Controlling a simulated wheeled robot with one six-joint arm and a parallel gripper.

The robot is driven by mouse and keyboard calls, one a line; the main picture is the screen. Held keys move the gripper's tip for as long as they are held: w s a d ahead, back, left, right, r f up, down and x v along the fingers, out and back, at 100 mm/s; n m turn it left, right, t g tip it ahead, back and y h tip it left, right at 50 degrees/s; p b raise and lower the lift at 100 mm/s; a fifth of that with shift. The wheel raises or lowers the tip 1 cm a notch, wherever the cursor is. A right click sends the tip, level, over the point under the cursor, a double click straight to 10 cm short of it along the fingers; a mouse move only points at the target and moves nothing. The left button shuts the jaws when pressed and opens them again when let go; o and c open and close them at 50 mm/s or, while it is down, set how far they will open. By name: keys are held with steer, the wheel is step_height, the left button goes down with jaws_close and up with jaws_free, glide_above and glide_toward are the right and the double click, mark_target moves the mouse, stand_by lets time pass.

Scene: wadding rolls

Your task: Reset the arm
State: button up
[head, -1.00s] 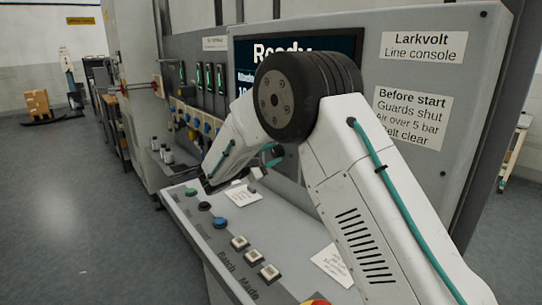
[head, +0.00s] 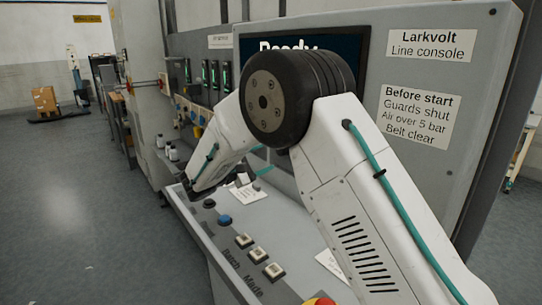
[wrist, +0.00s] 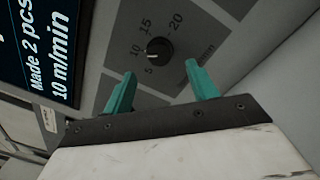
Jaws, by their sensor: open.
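My gripper (wrist: 158,88) shows in the wrist view with its two teal fingers apart and nothing between them. Past the fingertips is a black rotary knob (wrist: 158,47) on a grey panel, with a scale marked 5, 10, 15, 20 and "m/min". I cannot tell how far the fingers are from the panel. In the head view my bent white arm stands over the console desk (head: 215,257), and the gripper is mostly hidden behind the arm.
The upright console panel (head: 455,130) stands close behind my arm. A dark screen (wrist: 42,45) reads "Made 2 pcs" and "10 m/min". Square buttons (head: 258,254) and a blue button (head: 224,220) sit on the desk. Open floor (head: 70,200) lies to the left.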

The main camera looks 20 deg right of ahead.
steer(key=shift+v, duration=0.8)
steer(key=s+d+f+m+g+y, duration=0.1)
steer(key=s+d+f+g+y, duration=0.15)
steer(key=s, duration=0.35)
steer(key=s+d+f+m+g+y, duration=0.2)
steer(key=s+d+g, duration=0.2)
steer(key=s, duration=0.3)
steer(key=s+d+r+m+y, duration=0.1)
steer(key=s+r+m+y, duration=0.1)
steer(key=s, duration=0.9)
steer(key=s+d+r+m+y, duration=0.1)
steer(key=s+r+m+y, duration=0.2)
steer(key=s+y, duration=0.3)
steer(key=s+d+r+m+y, duration=0.2)
steer(key=s+m+y, duration=0.2)
steer(key=s, duration=1.2)
steer(key=shift+s+r+m, duration=0.25)
steer(key=shift+m, duration=0.25)
